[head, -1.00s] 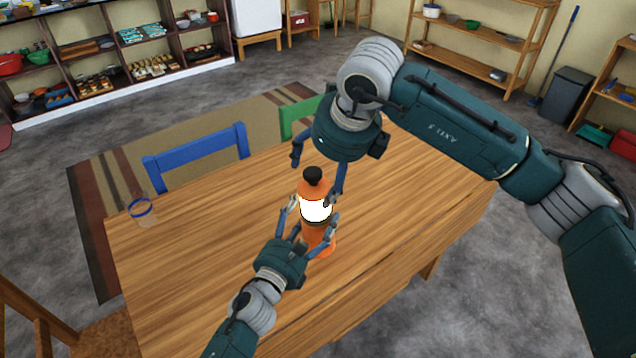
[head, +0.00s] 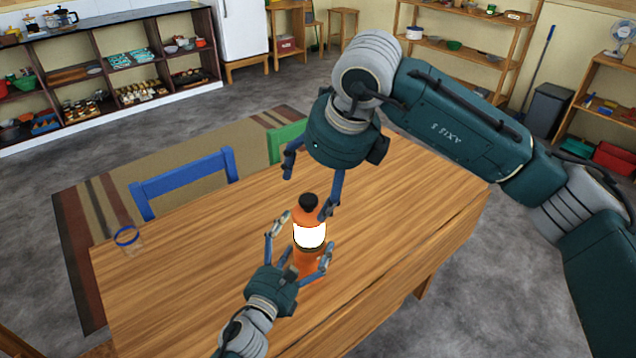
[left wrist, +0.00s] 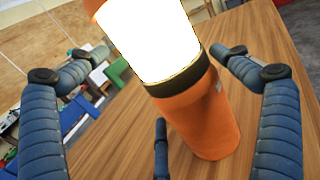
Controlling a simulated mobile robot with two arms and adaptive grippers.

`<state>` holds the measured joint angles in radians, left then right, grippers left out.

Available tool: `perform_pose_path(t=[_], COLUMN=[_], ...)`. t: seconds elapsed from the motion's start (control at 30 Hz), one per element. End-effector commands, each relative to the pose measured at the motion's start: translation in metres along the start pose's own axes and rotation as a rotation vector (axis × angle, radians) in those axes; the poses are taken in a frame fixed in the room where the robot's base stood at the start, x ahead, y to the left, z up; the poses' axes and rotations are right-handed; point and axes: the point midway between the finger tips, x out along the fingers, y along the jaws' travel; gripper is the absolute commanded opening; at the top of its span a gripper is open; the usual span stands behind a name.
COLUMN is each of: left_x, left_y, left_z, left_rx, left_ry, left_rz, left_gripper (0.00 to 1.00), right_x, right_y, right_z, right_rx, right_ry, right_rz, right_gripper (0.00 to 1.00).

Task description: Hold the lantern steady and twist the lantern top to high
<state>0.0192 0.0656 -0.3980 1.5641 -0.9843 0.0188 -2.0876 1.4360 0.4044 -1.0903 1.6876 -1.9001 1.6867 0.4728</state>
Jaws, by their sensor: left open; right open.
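An orange lantern (head: 308,258) with a glowing white middle and a black knob on its top (head: 309,203) stands upright on the wooden table (head: 190,270). In the left wrist view the lantern (left wrist: 200,122) stands between the spread fingers, with a black band under the lit part. My left gripper (head: 302,249) is open around the lantern's body from the near side. Whether its fingers touch is unclear. My right gripper (head: 308,190) is open and points down above the lantern, its fingers on either side of the top, apart from the knob at left.
A blue chair (head: 185,183) and a green chair (head: 287,141) are at the far side. Shelves line the back walls. The table around the lantern is clear.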

Motion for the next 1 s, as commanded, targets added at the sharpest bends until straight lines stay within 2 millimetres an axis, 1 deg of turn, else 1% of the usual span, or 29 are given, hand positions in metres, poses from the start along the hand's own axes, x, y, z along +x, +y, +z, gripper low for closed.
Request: perform_pose_path(t=[0.13, 0.23, 0.5, 0.6, 0.7, 0.83, 1.0], left_x=[-0.005, -0.018, -0.076, -0.094, -0.107, -0.117, -0.120], left_y=[0.000, 0.000, 0.000, 0.000, 0.000, 0.000, 0.000], left_z=[0.001, 0.000, -0.002, -0.001, -0.002, -0.001, -0.001], left_rx=[0.001, 0.002, -0.001, -0.001, -0.002, -0.001, 0.000], left_ry=[-0.001, 0.000, 0.003, 0.003, 0.003, 0.002, 0.001], left_rz=[0.000, 0.000, 0.000, 0.001, 0.001, 0.000, 0.000], left_gripper=[1.00, 1.00, 1.00, 1.00, 1.00, 1.00, 1.00], right_x=[0.000, 0.000, 0.000, 0.000, 0.000, 0.000, 0.000], right_y=[0.000, 0.000, 0.000, 0.000, 0.000, 0.000, 0.000], right_z=[0.000, 0.000, 0.000, 0.000, 0.000, 0.000, 0.000], right_rx=[0.000, 0.000, 0.000, 0.000, 0.000, 0.000, 0.000], right_ry=[0.000, 0.000, 0.000, 0.000, 0.000, 0.000, 0.000], right_rz=[0.000, 0.000, 0.000, 0.000, 0.000, 0.000, 0.000], right_gripper=[0.80, 0.80, 0.80, 0.80, 0.80, 0.80, 0.80])
